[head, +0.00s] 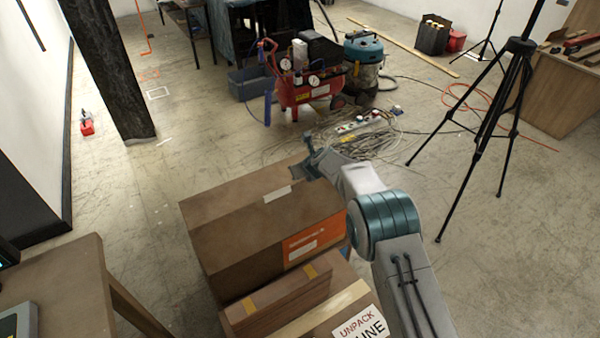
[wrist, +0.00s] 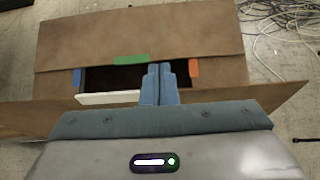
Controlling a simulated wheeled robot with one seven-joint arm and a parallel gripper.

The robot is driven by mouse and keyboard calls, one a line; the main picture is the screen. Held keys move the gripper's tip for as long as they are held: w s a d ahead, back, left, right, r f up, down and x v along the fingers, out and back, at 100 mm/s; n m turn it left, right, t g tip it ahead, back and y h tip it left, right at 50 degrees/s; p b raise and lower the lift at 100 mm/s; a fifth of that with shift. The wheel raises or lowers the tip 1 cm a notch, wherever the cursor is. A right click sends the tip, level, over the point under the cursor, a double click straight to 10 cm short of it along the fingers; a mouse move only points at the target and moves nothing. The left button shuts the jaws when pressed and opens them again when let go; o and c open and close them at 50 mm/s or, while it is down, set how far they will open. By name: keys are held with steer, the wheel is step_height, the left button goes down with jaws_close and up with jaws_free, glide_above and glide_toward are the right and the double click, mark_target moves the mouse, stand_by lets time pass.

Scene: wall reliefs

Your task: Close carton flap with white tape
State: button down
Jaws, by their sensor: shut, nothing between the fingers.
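The brown carton (head: 240,225) stands on the floor at centre in the head view. The white tape (head: 278,193) shows on its top. In the wrist view the white tape (wrist: 109,98) lies along the edge of the near flap (wrist: 40,115), beside a dark opening (wrist: 115,78). Green tape (wrist: 131,60) marks the far flap, blue tape (wrist: 77,78) the left side, orange tape (wrist: 194,67) the right. My gripper (wrist: 159,68) is shut and empty, just right of the white tape, fingertips over the opening. I cannot tell whether it touches the flap.
More cartons (head: 285,300) stand in front. A table (head: 60,285) is at lower left. Loose cables (head: 365,145) lie beyond the carton, near a red compressor (head: 305,88). A black tripod (head: 490,125) stands at right. The floor left of the carton is clear.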

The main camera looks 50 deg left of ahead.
step_height(320, 180, up, 7)
steer(key=a, duration=0.1)
steer(key=w+d+f+n+t+b, duration=0.15)
steer(key=d+f+n+b, duration=0.35)
steer(key=n, duration=0.6)
steer(key=w+d+f+n+t+b, duration=0.15)
steer(key=d+n+b, duration=0.25)
steer(key=n+b, duration=0.45)
steer(key=n+g+y+b, duration=0.3)
steer(key=n+b, duration=1)
steer(key=n, duration=2.2)
glide_toward(276, 196)
steer(key=shift+m+t+y, duration=0.25)
steer(key=shift+t+y, duration=0.15)
steer(key=b+x, duration=0.1)
steer(key=x, duration=0.2)
steer(key=f+b+x, duration=0.1)
steer(key=b+x, duration=0.1)
steer(key=x, duration=0.2)
steer(key=shift+s+d, duration=0.15)
steer(key=shift+d, duration=0.1)
steer(key=shift+a, duration=0.1)
